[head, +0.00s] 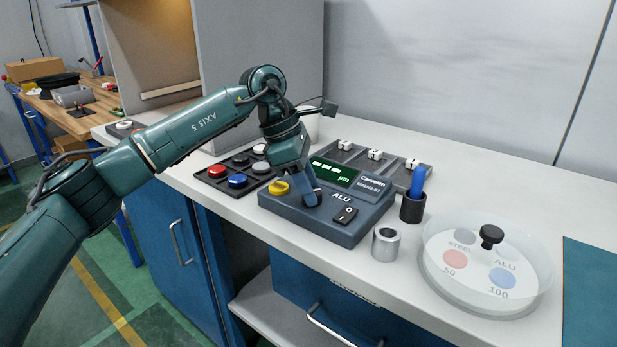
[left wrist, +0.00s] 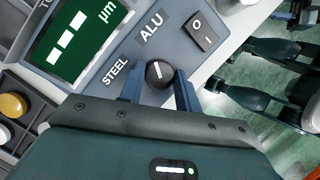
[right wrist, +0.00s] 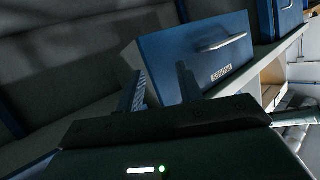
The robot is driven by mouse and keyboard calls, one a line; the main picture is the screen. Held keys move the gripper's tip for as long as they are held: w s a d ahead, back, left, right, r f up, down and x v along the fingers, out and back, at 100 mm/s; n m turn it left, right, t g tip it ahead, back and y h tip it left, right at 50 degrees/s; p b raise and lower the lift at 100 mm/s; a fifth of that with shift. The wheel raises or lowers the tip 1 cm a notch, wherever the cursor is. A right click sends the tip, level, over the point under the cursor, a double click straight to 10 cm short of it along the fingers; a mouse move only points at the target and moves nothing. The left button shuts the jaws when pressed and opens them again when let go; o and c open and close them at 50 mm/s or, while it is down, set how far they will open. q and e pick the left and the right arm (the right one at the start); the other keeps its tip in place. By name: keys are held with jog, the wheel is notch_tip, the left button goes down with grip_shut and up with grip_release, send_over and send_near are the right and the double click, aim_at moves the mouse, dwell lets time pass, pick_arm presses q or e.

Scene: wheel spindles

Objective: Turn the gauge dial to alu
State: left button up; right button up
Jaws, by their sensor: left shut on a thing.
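The gauge (head: 325,215) is a dark blue-grey box on the white worktop with a lit green screen (head: 334,172) showing dashes and µm. Its black dial (left wrist: 160,74) has a short white mark and sits by the printed words STEEL and ALU in the left wrist view. I cannot tell surely which word the mark points at. My left gripper (head: 308,198) reaches down onto the gauge with its blue fingers either side of the dial, shut on it. My right gripper (right wrist: 163,88) shows in the right wrist view, its fingers apart with nothing between them.
A black rocker switch (head: 345,215) sits beside the dial. Trays of coloured discs (head: 235,173) and white pieces (head: 372,160) flank the gauge.

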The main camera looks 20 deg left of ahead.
jog(key=shift+f, duration=0.15)
jog(key=shift+w, duration=0.1)
pick_arm(q)
jog(key=o, duration=1)
jog(key=shift+r, duration=0.1)
jog(key=shift+p+v, duration=0.65)
jog(key=shift+v, duration=5.9)
pick_arm(e)
jog(key=shift+a+f+g, duration=0.1)
jog(key=shift+a+g, duration=0.15)
jog(key=shift+g, duration=0.15)
pick_arm(q)
jog(key=shift+d, duration=0.1)
